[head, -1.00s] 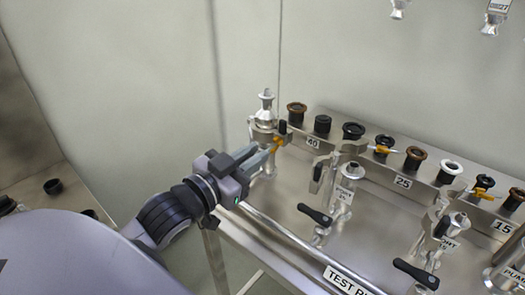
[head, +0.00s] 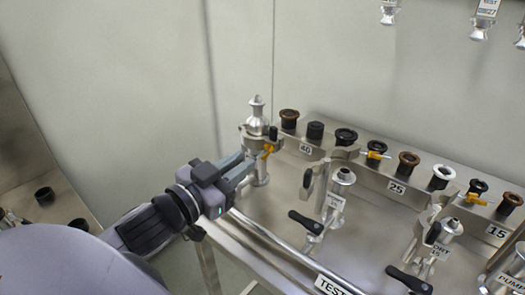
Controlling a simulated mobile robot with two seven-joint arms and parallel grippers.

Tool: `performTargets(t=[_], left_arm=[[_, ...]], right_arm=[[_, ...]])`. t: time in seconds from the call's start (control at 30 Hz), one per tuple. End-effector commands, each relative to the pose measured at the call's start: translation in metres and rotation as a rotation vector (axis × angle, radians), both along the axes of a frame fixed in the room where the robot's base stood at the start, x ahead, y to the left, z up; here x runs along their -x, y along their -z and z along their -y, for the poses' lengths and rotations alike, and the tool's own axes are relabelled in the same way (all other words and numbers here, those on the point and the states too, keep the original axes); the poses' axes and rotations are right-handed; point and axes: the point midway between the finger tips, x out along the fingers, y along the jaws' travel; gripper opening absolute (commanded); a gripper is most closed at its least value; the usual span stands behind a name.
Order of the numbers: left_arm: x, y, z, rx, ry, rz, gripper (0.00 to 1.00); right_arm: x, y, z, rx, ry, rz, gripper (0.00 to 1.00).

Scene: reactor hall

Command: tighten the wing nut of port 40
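The port 40 label (head: 305,148) is on the left end of the steel manifold. Left of it stands a silver fitting (head: 257,122) joined at a clamp, with a yellow wing nut (head: 268,149) on the clamp's front right side. My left gripper (head: 250,166) points at this clamp from the lower left. Its two fingers look slightly apart, with the tips just short of the wing nut and nothing visible between them. The wing nut's tightness cannot be told. My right gripper is not in view.
Black, brown and white caps (head: 346,135) line the manifold top. Ports 25 (head: 397,187) and 15 lie to the right, with more yellow wing nuts (head: 375,155). Black-handled valves (head: 305,222) stand in front. A rail runs along the bench's front edge. A wall is behind.

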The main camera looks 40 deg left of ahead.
Motion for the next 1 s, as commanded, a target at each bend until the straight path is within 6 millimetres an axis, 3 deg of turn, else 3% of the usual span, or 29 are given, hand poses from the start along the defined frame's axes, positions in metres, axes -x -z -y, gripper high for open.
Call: performTargets(t=[0.27, 0.7, 1.0], left_arm=[[-0.012, -0.002, 0.000, 0.005, 0.002, 0.004, 0.18], [-0.058, -0.002, 0.004, 0.005, 0.002, 0.004, 0.18], [-0.071, -0.001, 0.005, 0.005, 0.002, 0.002, 0.18]], right_arm=[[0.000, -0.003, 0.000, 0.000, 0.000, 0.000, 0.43], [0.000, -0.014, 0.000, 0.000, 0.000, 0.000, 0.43], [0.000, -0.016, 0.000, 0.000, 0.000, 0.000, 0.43]])
